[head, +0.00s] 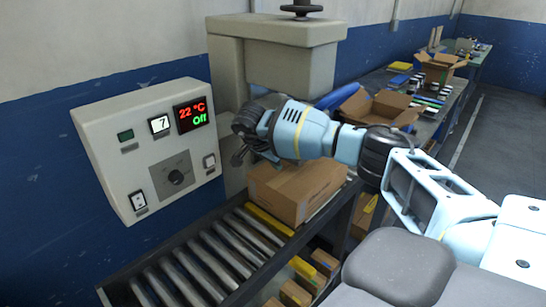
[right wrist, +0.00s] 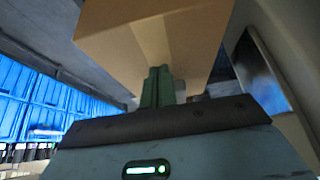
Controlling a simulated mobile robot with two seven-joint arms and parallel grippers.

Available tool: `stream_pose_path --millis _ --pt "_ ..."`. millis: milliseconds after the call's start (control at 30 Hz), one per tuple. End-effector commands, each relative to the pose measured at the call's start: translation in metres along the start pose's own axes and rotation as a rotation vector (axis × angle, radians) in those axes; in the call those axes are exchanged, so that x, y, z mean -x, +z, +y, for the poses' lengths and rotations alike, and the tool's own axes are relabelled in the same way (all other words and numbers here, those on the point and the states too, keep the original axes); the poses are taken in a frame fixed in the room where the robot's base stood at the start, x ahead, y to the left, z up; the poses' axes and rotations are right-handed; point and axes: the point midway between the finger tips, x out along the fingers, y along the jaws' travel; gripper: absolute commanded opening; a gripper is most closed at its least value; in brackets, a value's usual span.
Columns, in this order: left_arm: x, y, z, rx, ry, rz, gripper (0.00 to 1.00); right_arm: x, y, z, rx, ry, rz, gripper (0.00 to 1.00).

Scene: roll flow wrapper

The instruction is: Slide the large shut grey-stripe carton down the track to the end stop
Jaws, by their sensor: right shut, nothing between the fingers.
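A large shut brown carton (head: 290,197) sits at the far end of the roller track (head: 183,277), its upper part partly hidden behind my right arm. I cannot make out a grey stripe on it. My right gripper (head: 238,158) is shut and empty, just left of the carton and above the track. In the right wrist view the closed green fingers (right wrist: 158,86) are in front of the carton (right wrist: 150,35); I cannot tell whether they touch it. A yellow strip (head: 262,222) lies across the track by the carton's near side. I cannot make out an end stop. My left gripper is out of view.
A control box (head: 150,150) reading 22 °C and "Off" stands on the left beside the track. A beige machine housing (head: 290,55) is behind the carton. Several small cartons (head: 295,293) lie below the track. A bench with an open carton (head: 378,107) runs to the back right.

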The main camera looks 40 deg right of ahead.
Motion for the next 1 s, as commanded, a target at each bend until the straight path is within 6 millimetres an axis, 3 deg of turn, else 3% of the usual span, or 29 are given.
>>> stream_pose_path --millis 333,1000 --pt "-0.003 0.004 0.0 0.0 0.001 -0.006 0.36 -0.027 0.015 0.0 0.001 0.001 0.0 0.0" --pt "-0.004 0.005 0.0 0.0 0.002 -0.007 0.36 -0.031 0.017 0.0 0.0 -0.001 0.0 0.0"
